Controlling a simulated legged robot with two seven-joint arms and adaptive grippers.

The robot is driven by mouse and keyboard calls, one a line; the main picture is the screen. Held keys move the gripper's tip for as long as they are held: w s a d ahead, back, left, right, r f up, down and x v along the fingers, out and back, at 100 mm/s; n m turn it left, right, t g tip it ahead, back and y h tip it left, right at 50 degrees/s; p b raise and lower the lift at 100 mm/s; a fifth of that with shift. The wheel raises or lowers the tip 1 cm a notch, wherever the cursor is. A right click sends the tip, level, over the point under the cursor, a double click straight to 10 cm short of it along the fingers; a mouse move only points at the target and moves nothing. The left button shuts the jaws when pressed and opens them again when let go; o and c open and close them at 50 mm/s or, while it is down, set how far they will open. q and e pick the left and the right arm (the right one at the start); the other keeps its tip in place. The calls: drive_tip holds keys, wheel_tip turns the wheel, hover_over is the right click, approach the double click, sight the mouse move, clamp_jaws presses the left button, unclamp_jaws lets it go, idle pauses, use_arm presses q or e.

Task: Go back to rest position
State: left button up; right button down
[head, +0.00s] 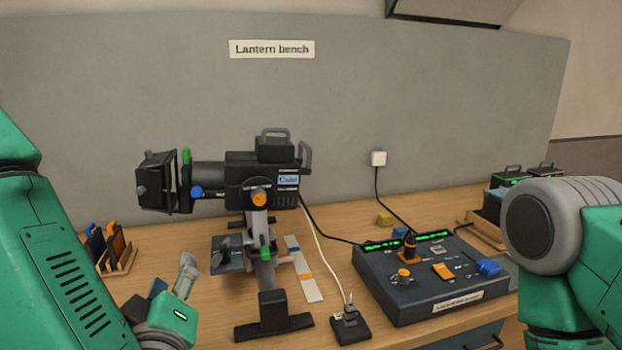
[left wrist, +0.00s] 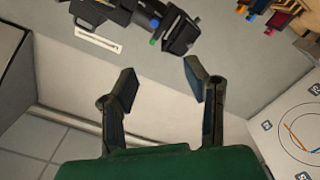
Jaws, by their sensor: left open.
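My left gripper (head: 172,281) is low at the left of the head view, in front of the wooden bench (head: 190,325). In the left wrist view its two dark fingers (left wrist: 158,85) are spread wide with nothing between them. The fader console (head: 440,285), a dark box with a green-lit strip, an orange-collared knob and a blue knob, sits on the bench at right, well apart from the left gripper. My right arm shows at the right edge, but its gripper is out of view.
A black lantern (head: 250,185) on a stand (head: 272,318) rises mid-bench, right of my left gripper. Wooden racks with coloured pieces stand at left (head: 122,258) and far right. A grey panel (head: 440,100) closes the back.

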use_arm(q)
drive_tip(key=s+f+m+g+h+b, duration=0.2)
drive_tip(key=s+f+m+g+h, duration=0.15)
drive_tip(key=f, duration=1.05)
drive_tip(key=s+f+m+g+h+b, duration=0.2)
drive_tip(key=f+m+g, duration=0.25)
drive_tip(key=f, duration=1.05)
drive_tip(key=s+a+f+m+g+b, duration=0.1)
drive_tip(key=s+a+f+g, duration=0.3)
drive_tip(key=s+f, duration=0.3)
drive_tip(key=s+a+f+m+g+b, duration=0.1)
drive_tip(key=s+a+f+m+g, duration=0.1)
drive_tip(key=s+a+f+g, duration=0.2)
drive_tip(key=s+a+f+y, duration=0.1)
drive_tip(key=s+f, duration=0.2)
drive_tip(key=s, duration=0.4)
drive_tip(key=shift+g, duration=0.3)
use_arm(e)
wheel_tip(320, 180, down, 6)
drive_tip(key=shift+w, duration=0.25)
use_arm(q)
drive_tip(key=shift+f, duration=0.1)
use_arm(e)
drive_tip(key=shift+f, duration=0.1)
use_arm(q)
drive_tip(key=shift+w, duration=0.2)
